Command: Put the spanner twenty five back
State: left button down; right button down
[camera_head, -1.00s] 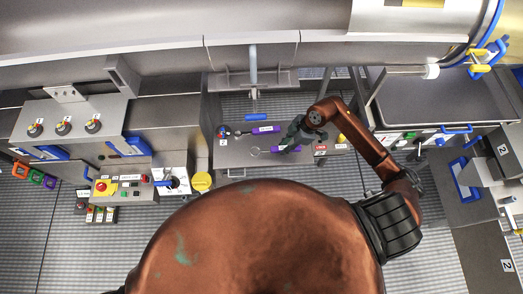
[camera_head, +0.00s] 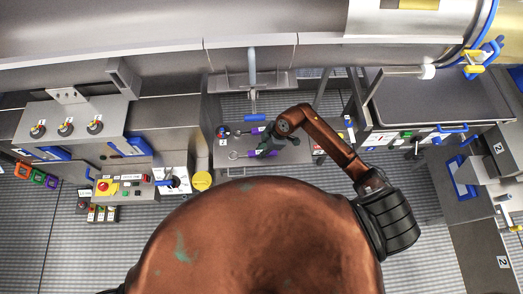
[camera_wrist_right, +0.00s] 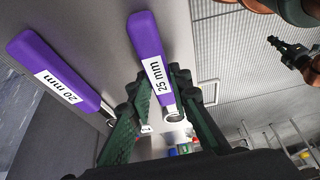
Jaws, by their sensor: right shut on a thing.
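The twenty-five spanner has a purple handle with a white "25 mm" label (camera_wrist_right: 157,78) in the right wrist view. In the head view its purple handle (camera_head: 253,154) and steel ring end lie over the grey worktop. My right gripper (camera_head: 266,146) is shut on this spanner. In the wrist view the green-black fingers (camera_wrist_right: 163,98) stand on both sides of it; the exact contact is partly hidden. The twenty spanner (camera_wrist_right: 55,70), also purple, lies beside it to the left, apart from the fingers. My left gripper is not in view.
The grey worktop (camera_head: 222,168) holds another purple-handled tool (camera_head: 257,130) behind the gripper and a blue handle at the back edge. A control panel with a red button (camera_head: 103,186) stands left. A wheeled cart with a grey top (camera_head: 440,95) stands right.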

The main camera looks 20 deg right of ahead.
jog(key=shift+f, duration=0.1)
jog(key=c, duration=1.8)
grip_release()
jog(key=shift+o, duration=0.2)
jog(key=v, duration=1.2)
jog(key=shift+b, duration=0.4)
